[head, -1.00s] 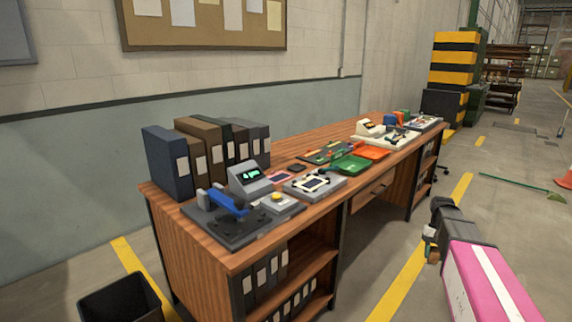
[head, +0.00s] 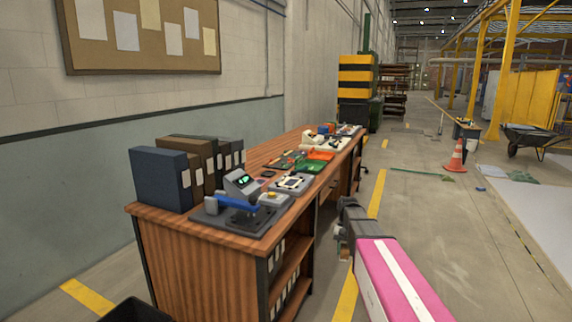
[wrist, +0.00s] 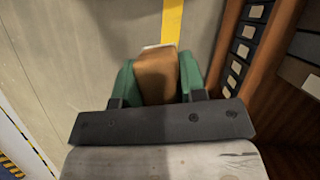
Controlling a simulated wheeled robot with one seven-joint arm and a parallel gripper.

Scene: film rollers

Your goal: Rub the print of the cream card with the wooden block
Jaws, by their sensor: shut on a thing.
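My gripper (wrist: 157,82) has green fingers shut on the brown wooden block (wrist: 157,76) in the wrist view. The block hangs over the floor beside the workbench, with a pale edge at its far end. In the head view my gripper (head: 343,246) is low at the bench's right side, apart from the bench top; the block is too small to make out clearly there. I cannot pick out the cream card for sure among the small items on the bench.
The wooden workbench (head: 165,250) carries several binders (head: 160,178), a blue-handled press (head: 236,206), a grey device with a screen (head: 242,184), a pale framed plate (head: 292,184) and a green tray (head: 311,166). Shelves are under it. Floor to the right is open; a cone (head: 456,156) stands farther off.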

